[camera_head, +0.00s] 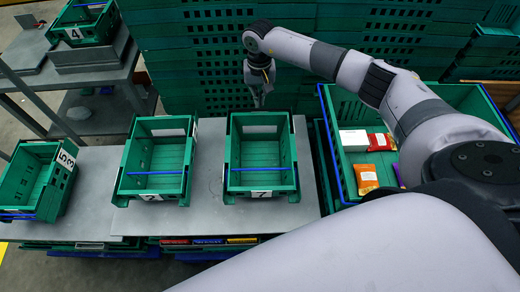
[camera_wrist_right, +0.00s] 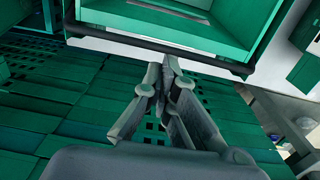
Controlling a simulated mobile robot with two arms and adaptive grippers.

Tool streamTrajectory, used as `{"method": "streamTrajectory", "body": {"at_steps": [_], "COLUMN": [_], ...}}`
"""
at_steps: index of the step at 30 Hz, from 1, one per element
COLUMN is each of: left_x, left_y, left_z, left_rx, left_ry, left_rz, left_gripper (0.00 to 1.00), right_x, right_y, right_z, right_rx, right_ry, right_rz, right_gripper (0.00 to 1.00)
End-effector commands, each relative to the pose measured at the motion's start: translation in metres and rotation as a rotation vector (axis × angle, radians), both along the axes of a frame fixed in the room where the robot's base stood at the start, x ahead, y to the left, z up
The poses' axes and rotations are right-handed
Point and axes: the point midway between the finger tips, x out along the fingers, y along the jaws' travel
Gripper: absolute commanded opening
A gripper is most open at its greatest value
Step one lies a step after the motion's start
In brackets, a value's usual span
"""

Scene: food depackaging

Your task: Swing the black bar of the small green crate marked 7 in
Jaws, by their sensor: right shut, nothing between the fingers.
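The small green crate marked 7 (camera_head: 291,150) stands on the grey table, its label (camera_head: 262,194) on the near side and a blue bar (camera_head: 262,169) across its near end. In the right wrist view, part of the crate (camera_wrist_right: 180,28) fills the top, with a black bar (camera_wrist_right: 110,41) running along its edge. My right gripper (camera_head: 257,103) is at the crate's far end. Its fingers (camera_wrist_right: 170,62) are shut and empty, with the tips close to the bar; whether they touch it I cannot tell. My left gripper is not in view.
Green crates marked 2 (camera_head: 125,165) and 53 (camera_head: 50,205) stand to the left. A larger green crate (camera_head: 335,165) with food packets is to the right. Stacked green crates (camera_head: 190,50) stand close behind. Bare table (camera_head: 210,170) shows between crates 2 and 7.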

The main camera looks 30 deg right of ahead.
Motion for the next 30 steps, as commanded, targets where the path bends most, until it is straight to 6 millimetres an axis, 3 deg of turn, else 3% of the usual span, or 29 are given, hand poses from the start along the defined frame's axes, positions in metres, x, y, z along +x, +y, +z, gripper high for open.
{"method": "streamTrajectory", "body": {"at_steps": [30], "left_x": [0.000], "left_y": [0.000], "left_z": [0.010], "left_rx": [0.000], "left_ry": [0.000], "left_rz": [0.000], "left_gripper": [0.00], "right_x": [-0.012], "right_y": [0.005], "right_z": [0.008], "right_rx": [0.000], "right_ry": [0.000], "right_rz": [-0.001], "right_gripper": [0.00]}}
